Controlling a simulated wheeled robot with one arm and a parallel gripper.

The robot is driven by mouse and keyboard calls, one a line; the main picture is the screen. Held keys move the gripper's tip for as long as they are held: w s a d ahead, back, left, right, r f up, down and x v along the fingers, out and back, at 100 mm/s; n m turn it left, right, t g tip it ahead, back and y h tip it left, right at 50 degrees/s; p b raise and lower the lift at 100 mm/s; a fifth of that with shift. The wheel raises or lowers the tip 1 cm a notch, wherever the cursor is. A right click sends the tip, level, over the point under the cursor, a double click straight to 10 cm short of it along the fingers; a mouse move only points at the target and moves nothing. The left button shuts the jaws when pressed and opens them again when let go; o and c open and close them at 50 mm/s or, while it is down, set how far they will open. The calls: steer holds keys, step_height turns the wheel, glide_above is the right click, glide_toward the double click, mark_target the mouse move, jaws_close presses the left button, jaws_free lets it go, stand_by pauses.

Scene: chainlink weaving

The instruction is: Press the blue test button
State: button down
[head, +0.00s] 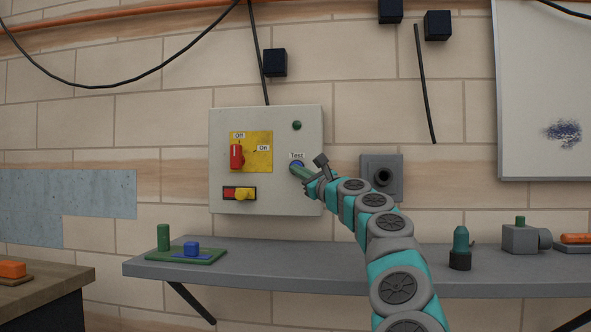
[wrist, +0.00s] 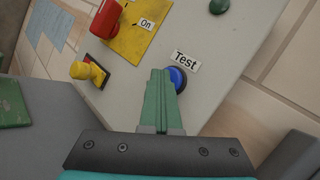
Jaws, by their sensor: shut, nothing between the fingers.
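The blue test button (wrist: 178,77) sits on the light grey control panel (head: 225,125), beside a white "Test" label (wrist: 185,59). In the head view the button (head: 295,163) is partly hidden behind my gripper. My gripper (head: 298,169) is shut and empty, its green fingers pointing at the panel. In the wrist view the fingertips (wrist: 160,72) lie just left of the button and overlap its edge. I cannot tell whether they touch it.
The panel also holds a red switch (head: 237,157) on a yellow plate, a red and yellow control (head: 242,194) and a dark green round part (head: 297,125). A grey shelf (head: 290,262) runs below. A grey box (head: 392,165) is on the wall to the right.

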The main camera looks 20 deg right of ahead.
steer(key=shift+w+d+r+p, duration=0.1)
steer(key=shift+w+d+p, duration=0.2)
steer(key=shift+p, duration=0.5)
stand_by(0.4)
steer(key=shift+s+a+f, duration=0.1)
steer(key=shift+s+f, duration=0.15)
steer(key=s+a, duration=0.3)
steer(key=s, duration=0.2)
steer(key=shift+a, duration=0.25)
steer(key=shift+r, duration=0.1)
stand_by(0.9)
